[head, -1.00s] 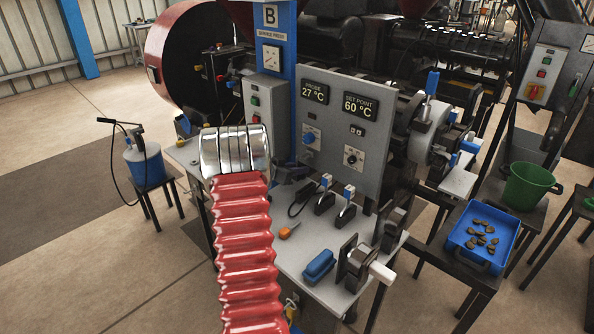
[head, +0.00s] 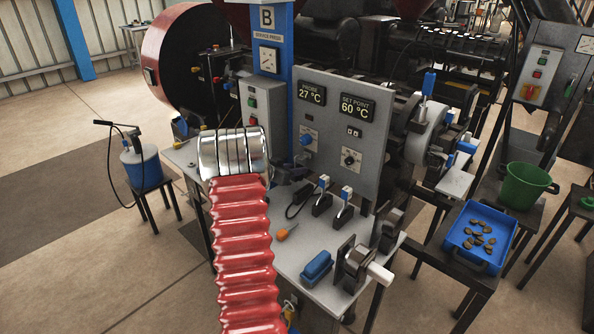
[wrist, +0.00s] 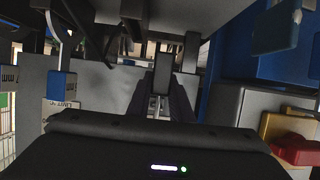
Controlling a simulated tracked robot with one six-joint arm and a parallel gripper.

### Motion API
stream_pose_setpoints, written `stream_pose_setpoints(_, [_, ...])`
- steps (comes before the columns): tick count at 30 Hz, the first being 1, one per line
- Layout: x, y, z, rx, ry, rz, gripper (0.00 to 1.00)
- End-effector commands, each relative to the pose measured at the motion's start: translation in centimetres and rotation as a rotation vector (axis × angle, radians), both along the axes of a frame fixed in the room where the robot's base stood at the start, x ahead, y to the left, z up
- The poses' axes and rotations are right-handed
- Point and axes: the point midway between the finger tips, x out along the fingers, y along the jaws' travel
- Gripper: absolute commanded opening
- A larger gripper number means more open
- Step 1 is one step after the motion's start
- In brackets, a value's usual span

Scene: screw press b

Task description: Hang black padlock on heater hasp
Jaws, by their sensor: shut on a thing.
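In the head view my gripper (head: 292,172) is small and mostly hidden behind my arm, just in front of the grey control panel. In the wrist view my gripper (wrist: 160,108) has its dark fingers close together on a dark block, which I take to be the black padlock (wrist: 162,82). Pale metal shows between the fingertips. Dark upright brackets stand close around the held block. I cannot tell which is the heater hasp, nor whether the padlock touches it. A blue block with a metal loop (wrist: 62,85) is at the left of the wrist view.
The control panel (head: 372,130) rises from the grey bench (head: 292,262). Two blue-tipped levers (head: 323,184) (head: 346,194), an orange-handled tool (head: 287,232) and a blue block (head: 317,267) are on the bench. A red-and-yellow switch (wrist: 290,140) is at right in the wrist view.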

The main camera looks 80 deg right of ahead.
Motion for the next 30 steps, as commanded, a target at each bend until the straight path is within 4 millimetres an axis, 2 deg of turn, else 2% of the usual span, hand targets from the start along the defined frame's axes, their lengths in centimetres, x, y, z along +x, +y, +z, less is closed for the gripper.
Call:
stream_pose_setpoints(11, [-0.1,-0.1,0.0,-0.001,0.0,0.0,0.0])
stream_pose_setpoints(30, [-0.8,-1.4,0.0,0.0,-0.001,0.0,0.0])
